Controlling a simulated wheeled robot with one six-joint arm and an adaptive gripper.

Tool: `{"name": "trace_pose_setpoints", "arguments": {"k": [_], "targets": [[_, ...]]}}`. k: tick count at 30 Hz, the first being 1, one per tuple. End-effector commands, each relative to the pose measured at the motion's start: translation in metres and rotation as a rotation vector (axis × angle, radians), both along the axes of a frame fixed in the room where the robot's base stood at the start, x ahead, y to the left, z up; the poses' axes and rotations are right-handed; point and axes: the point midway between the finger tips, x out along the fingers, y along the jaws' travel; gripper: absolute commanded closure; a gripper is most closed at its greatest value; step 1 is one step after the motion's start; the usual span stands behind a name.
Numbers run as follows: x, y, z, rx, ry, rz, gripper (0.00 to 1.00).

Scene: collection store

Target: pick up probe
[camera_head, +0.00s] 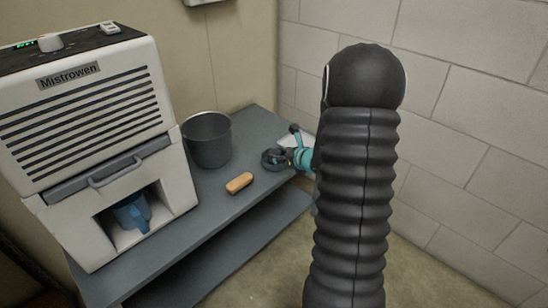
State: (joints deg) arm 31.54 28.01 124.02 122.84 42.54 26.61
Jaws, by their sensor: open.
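I cannot make out a probe with certainty. A small tan, rounded bar (239,183) lies on the grey bench top (217,197), in front of the dark pot; I cannot tell whether it is the probe. My gripper (271,160) appears as small dark and teal parts to the left of my black ribbed arm, low over the right part of the bench. It is open, to the right of and beyond the tan bar, apart from it. Its fingers are too small to tell apart clearly, and my arm hides part of the wrist.
A white machine marked Mistrowen (90,105) fills the bench's left side, with a blue jug (131,213) in its opening. A dark grey pot (208,140) stands at the back. A block wall (450,130) bounds the right. A lower shelf (215,255) runs beneath.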

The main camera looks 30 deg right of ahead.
Motion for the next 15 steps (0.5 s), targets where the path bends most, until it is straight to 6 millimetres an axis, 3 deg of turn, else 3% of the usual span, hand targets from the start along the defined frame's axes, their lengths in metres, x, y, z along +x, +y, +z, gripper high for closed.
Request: {"name": "trace_pose_setpoints", "arguments": {"k": [9,15], "targets": [[0.033,0.008,-0.022,0.002,0.001,-0.001,0.36],[0.041,0.009,-0.026,0.002,0.001,-0.001,0.36]]}}
